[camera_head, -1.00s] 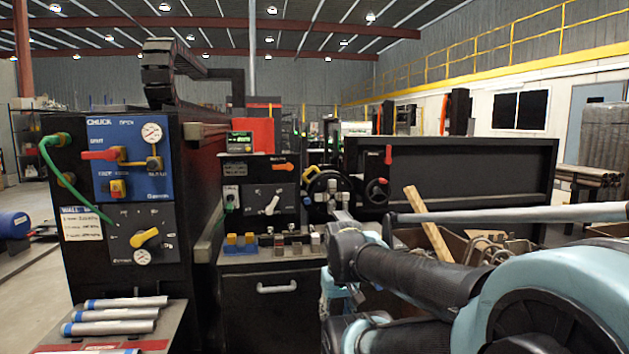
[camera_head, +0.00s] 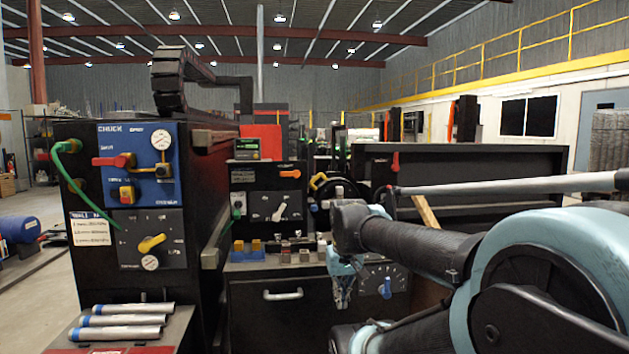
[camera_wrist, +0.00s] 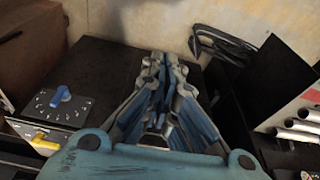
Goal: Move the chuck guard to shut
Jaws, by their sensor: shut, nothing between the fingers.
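I cannot tell for sure which part is the chuck guard. A blue panel (camera_head: 137,165) marked CHUCK, with a red lever, is on the machine at left. My gripper (camera_head: 342,296) hangs fingers down before the cabinet front, below and apart from the red panel. In the wrist view my gripper (camera_wrist: 163,65) has its fingers together and empty, above a dark surface.
Metal tubes (camera_head: 118,328) lie on a stand at lower left. A dial panel with a blue knob (camera_head: 386,288) is close right of my gripper. Small blocks (camera_head: 286,255) sit on the cabinet top. A grey bar (camera_head: 520,184) crosses at right. Open floor is at far left.

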